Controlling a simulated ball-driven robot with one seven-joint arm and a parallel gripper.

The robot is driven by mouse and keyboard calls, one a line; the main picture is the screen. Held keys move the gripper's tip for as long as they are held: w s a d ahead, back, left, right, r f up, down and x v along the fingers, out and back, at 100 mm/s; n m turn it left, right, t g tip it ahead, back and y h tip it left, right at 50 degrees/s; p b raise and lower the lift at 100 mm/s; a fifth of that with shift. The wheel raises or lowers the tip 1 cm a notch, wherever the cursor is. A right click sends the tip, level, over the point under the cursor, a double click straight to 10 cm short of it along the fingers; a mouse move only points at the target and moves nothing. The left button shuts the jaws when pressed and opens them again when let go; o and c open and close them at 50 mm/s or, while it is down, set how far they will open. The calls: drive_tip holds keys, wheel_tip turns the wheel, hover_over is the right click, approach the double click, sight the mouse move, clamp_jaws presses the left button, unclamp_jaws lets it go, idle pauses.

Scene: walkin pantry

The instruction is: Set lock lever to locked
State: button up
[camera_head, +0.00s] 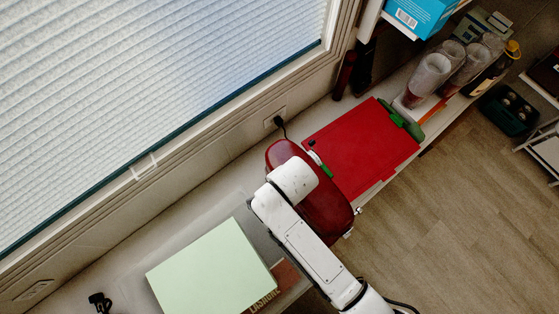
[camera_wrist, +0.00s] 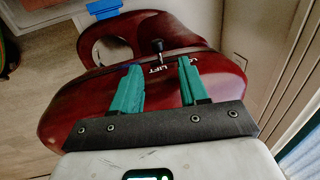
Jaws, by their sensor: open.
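The lock lever (camera_wrist: 158,48) is a small dark knob on a thin stem on the dark red stand mixer (camera_wrist: 75,105). In the wrist view it stands by the white "LIFT" lettering; a second label to its right is partly hidden by a finger. My gripper (camera_wrist: 162,72) is open, its two green fingers pointing at the mixer on either side of the lettering. The lever shows in the gap between them, beyond the tips; I see no contact. In the head view the mixer (camera_head: 325,208) lies partly under my white arm, and the lever cannot be made out.
A red board (camera_head: 362,150) lies right beside the mixer. A pale green box (camera_head: 212,270) is on the counter at lower left. Clear cups (camera_head: 430,75) and a bottle (camera_head: 492,72) stand at the far right end. The window wall borders the counter; open floor lies right.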

drive_tip(key=shift+w+a+f+b, duration=0.15)
drive_tip(key=shift+f+b, duration=0.05)
drive_tip(key=shift+f, duration=0.9)
drive_tip(key=shift+w+a+f+b, duration=0.1)
drive_tip(key=shift+w+f+b, duration=0.05)
drive_tip(key=shift+f, duration=0.9)
clamp_jaws()
